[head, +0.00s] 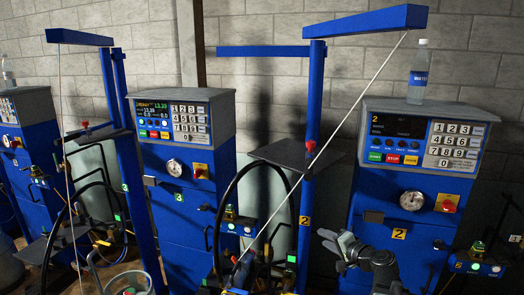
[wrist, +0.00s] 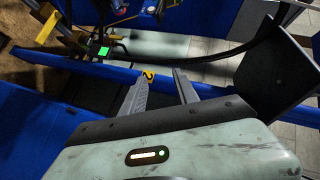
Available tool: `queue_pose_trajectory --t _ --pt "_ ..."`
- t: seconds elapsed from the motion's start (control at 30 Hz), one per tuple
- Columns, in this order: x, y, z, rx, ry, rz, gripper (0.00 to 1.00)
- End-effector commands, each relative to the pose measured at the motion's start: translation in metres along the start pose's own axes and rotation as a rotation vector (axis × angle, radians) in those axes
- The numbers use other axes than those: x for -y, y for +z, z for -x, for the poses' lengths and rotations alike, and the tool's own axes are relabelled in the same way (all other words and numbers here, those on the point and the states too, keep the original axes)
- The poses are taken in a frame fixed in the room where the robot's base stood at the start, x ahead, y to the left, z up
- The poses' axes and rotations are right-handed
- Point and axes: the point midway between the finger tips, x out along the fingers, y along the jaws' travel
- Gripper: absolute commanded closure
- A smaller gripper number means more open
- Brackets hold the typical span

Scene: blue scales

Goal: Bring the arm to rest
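My gripper (head: 328,240) is in the lower right of the head view, in front of the blue column marked 2 and left of the number 2 cabinet. In the wrist view, the two grey fingers of my gripper (wrist: 161,78) stand apart with nothing between them. A yellow 2 on a blue surface shows beyond the fingertips. The fingers appear clear of the column, but the exact gap cannot be told.
The blue number 2 cabinet (head: 385,210) stands at right with a water bottle (head: 418,75) on top. The number 3 cabinet (head: 188,215) is left of centre. A dark shelf (head: 285,155) and a black hose (head: 220,215) are near the column (head: 314,100).

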Motion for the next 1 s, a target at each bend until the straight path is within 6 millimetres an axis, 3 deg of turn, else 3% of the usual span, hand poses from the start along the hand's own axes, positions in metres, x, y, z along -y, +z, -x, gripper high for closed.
queue_pose_trajectory --t 0.03,0.13,0.2,0.3,0.37,0.43,0.6,1.0 --pt "0.003 0.043 -0.019 0.097 0.041 0.073 0.64" --pt "-0.007 0.121 -0.041 0.291 0.157 0.238 0.64" --pt "-0.025 0.172 -0.043 0.435 0.268 0.37 0.64" --pt "-0.066 0.216 -0.024 0.62 0.483 0.557 0.64" --pt "-0.092 0.216 -0.003 0.691 0.618 0.628 0.64" --pt "-0.117 0.204 0.024 0.743 0.763 0.671 0.64" --pt "-0.143 0.189 0.067 0.826 0.965 0.701 0.64" --pt "-0.145 0.191 0.072 0.844 0.977 0.689 0.64"
